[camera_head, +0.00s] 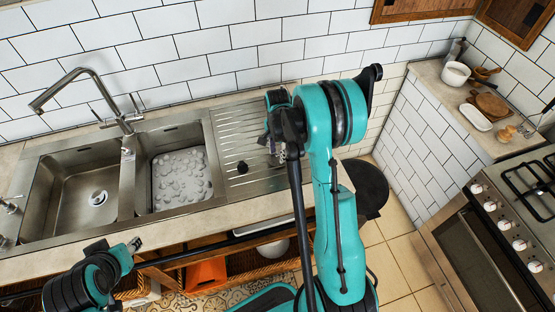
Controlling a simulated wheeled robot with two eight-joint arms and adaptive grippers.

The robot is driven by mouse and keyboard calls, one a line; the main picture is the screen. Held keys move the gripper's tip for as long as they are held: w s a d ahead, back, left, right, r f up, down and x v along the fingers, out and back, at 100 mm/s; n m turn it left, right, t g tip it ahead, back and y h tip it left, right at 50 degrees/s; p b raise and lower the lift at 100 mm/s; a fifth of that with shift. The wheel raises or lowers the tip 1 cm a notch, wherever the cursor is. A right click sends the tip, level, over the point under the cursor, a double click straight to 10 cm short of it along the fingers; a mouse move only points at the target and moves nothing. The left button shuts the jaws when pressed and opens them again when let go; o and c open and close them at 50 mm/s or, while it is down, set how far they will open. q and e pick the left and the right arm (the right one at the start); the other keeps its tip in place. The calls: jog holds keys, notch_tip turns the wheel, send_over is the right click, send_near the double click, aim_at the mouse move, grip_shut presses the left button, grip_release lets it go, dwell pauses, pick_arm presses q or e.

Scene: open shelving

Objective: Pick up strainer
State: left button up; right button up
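A small dark round piece (242,167) lies on the ribbed steel drainboard (225,135); it may be the strainer, but it is too small to be sure. A pale round fitting (98,198) sits at the drain of the left basin, and could also be a strainer. My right gripper (272,148) is over the drainboard, a little right of the dark piece and apart from it in the picture. My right arm hides part of it, so its opening is unclear. My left gripper (135,244) is low at the counter's front edge, away from both pieces; its fingers are too small to read.
The double sink has a left basin (62,180) and a right basin holding a pale bumpy insert (180,180). A tall faucet (100,95) stands behind. The stove (515,215) is at right. A black round seat (370,185) stands beside the counter. Tiled wall closes the back.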

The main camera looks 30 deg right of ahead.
grip_shut()
jog(key=shift+r, duration=0.15)
